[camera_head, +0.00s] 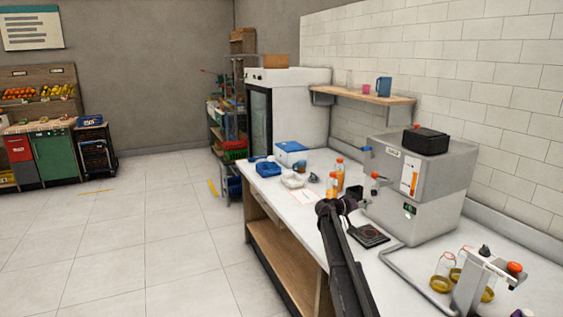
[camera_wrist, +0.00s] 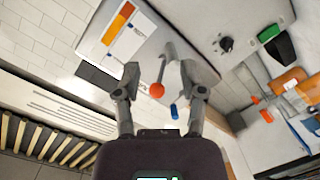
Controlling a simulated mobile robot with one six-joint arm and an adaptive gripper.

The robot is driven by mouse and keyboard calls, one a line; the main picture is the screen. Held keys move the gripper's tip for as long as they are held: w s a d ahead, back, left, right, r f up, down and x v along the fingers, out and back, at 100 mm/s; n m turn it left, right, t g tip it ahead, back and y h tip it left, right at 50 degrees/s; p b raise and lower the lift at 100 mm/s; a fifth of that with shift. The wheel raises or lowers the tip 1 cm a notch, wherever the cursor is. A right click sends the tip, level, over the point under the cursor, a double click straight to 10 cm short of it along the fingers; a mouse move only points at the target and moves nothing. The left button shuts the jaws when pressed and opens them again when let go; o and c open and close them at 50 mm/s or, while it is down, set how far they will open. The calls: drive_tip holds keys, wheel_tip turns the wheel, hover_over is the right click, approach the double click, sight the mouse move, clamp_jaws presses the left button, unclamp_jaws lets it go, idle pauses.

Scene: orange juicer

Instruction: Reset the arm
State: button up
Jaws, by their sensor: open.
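My gripper shows in the wrist view (camera_wrist: 160,80), with its two fingers spread apart and nothing between them. Behind the gap, farther off, is the grey juicer (camera_wrist: 135,35) with a lever that ends in a red-orange knob. In the head view my dark arm reaches up over the counter from the bottom, and its end (camera_head: 345,205) is near the juicer (camera_head: 408,215). The fingertips are hard to make out there. Two bottles of orange juice (camera_head: 332,187) stand on the counter just beyond the arm's end.
The white counter (camera_head: 300,212) also bears a blue box (camera_head: 267,168), a blue-lidded container (camera_head: 291,152) and a black scale-like pad (camera_head: 369,237). Jars (camera_head: 442,277) stand at the front right. A shelf (camera_head: 365,97) hangs on the tiled wall.

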drive_tip(key=s+a+f+g+y+b, duration=0.1)
drive_tip(key=s+f+y, duration=0.1)
drive_tip(key=s+f, duration=0.3)
drive_tip(key=s+a+f+g+y+b, duration=0.1)
drive_tip(key=s+f, duration=0.5)
drive_tip(key=s, duration=0.6)
drive_tip(key=s+a+f+n+g+y+b, duration=0.1)
drive_tip(key=s+a+f+g+y+b, duration=0.1)
drive_tip(key=s+f, duration=0.4)
drive_tip(key=shift+s+a+f+y+b, duration=0.1)
drive_tip(key=shift+s+a+y+b, duration=0.15)
drive_tip(key=shift+s+y, duration=0.4)
drive_tip(key=shift+s+a+f+y+b, duration=0.1)
drive_tip(key=shift+s+y+b, duration=0.2)
drive_tip(key=shift+s+y, duration=0.35)
drive_tip(key=s+a+f+n+g+y+b, duration=0.1)
drive_tip(key=s+a+f+y, duration=0.2)
drive_tip(key=s, duration=0.4)
drive_tip(key=s+a+f+n+g+y+b, duration=0.1)
drive_tip(key=s+a+f+y+b, duration=0.1)
drive_tip(key=s+a, duration=0.35)
drive_tip(key=s+a+f+n+y+b, duration=0.1)
drive_tip(key=s+a+f+y, duration=0.15)
drive_tip(key=s, duration=0.65)
wheel_tip(320, 180, up, 12)
drive_tip(key=p, duration=1.3)
drive_tip(key=shift+r, duration=0.2)
